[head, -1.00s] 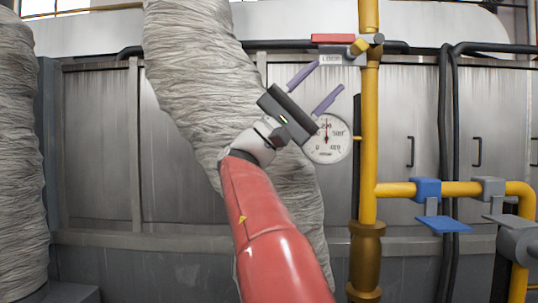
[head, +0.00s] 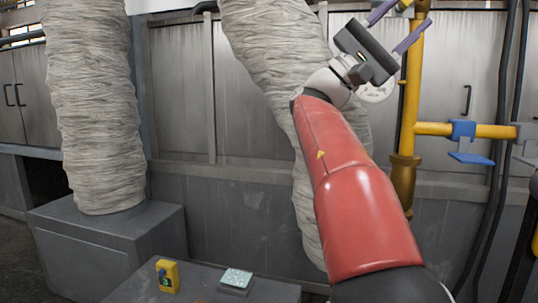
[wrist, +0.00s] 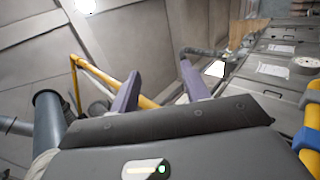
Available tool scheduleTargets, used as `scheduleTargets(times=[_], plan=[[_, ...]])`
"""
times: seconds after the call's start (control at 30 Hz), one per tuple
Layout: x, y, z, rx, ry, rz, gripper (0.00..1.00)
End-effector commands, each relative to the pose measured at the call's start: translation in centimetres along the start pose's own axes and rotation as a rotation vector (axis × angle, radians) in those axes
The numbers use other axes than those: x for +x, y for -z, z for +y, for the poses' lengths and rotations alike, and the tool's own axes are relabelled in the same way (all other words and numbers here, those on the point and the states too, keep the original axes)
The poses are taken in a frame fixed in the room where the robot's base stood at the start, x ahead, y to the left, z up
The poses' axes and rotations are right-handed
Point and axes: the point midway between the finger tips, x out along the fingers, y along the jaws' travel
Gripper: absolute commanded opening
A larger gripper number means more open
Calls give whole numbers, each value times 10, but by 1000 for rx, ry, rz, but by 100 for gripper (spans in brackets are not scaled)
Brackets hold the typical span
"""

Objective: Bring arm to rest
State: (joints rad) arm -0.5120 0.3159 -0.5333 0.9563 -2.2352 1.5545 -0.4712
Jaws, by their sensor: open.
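My gripper (head: 393,26) is raised at the upper right of the head view, at the end of my red arm. Its two purple fingers are spread apart with nothing between them. In the wrist view the gripper (wrist: 160,90) also shows open and empty, with the ceiling and yellow pipe beyond it. In the head view the gripper overlaps the yellow standing pipe (head: 408,110) and mostly hides the round gauge (head: 376,92). I cannot tell how far the gripper is from the pipe.
A grey bench (head: 200,290) at the bottom holds a yellow device (head: 168,276) and a small pale-topped block (head: 236,279). Wrapped ducts (head: 92,110) stand left and behind my arm. A blue-handled valve (head: 463,131) sits on the yellow side pipe. Metal cabinets line the back.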

Motion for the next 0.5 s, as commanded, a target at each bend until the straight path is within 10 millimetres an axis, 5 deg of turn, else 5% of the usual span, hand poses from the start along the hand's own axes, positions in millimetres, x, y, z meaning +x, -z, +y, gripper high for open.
scheduleTargets(times=[0.27, 0.5], plan=[[14, 16, -46, -12, 128, 110, 46], [19, 33, -112, -12, 320, 261, 46]])
